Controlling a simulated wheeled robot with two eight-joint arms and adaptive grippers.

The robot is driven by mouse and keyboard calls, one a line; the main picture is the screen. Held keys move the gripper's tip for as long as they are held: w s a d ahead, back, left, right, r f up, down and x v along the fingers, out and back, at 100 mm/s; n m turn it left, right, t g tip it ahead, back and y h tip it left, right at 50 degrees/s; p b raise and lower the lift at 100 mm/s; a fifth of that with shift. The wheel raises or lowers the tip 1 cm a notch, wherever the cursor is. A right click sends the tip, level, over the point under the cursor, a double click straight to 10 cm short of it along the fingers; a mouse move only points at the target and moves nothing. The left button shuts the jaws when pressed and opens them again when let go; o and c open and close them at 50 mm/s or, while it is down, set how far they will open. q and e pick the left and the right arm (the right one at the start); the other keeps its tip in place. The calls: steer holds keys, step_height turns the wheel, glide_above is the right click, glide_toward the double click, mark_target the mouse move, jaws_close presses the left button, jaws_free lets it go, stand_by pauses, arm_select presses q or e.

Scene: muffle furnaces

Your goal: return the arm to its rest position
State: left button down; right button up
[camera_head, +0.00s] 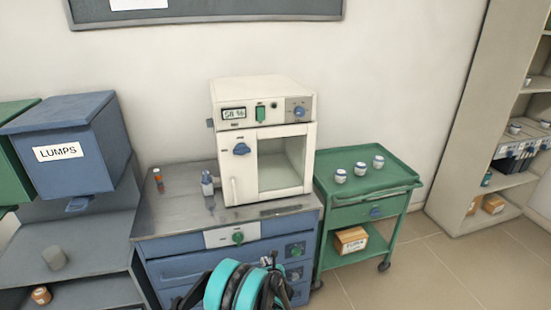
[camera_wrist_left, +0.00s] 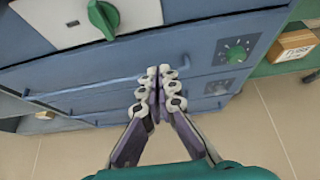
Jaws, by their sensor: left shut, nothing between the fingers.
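My left arm shows as teal and black links at the bottom centre of the head view, in front of the blue cabinet (camera_head: 185,272). In the left wrist view my left gripper (camera_wrist_left: 160,78) has its fingers together with nothing between them. It points at the cabinet's blue drawer fronts (camera_wrist_left: 90,85), and I cannot tell the gap to them. My right gripper is out of view.
A white furnace (camera_head: 265,140) stands on the cabinet, its door shut. A green cart (camera_head: 345,190) with several small jars stands to the right. A blue LUMPS bin (camera_head: 75,145) is at left. Floor (camera_head: 430,265) is clear at lower right.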

arm_select(q)
steer(key=s+a+r+n+g, duration=0.1)
steer(key=s+a+r+n, duration=0.3)
steer(key=r, duration=0.3)
steer(key=s+a+r+n+g+h, duration=0.1)
steer(key=s+a+r+n, duration=0.1)
steer(key=s+r+n, duration=0.35)
steer(key=s+a+r+n+g, duration=0.1)
steer(key=s+a+r+n, duration=0.2)
steer(key=r+n, duration=0.45)
steer(key=s+a+r+n+h, duration=0.1)
steer(key=s+r+n, duration=0.1)
steer(key=s+n, duration=0.5)
steer(key=s+a+r+n+g+h, duration=0.1)
steer(key=s+n, duration=0.7)
steer(key=s, duration=0.9)
steer(key=shift+s+a+r+n, duration=0.3)
steer(key=shift+s+a+r, duration=0.05)
steer(key=shift+a+r, duration=0.25)
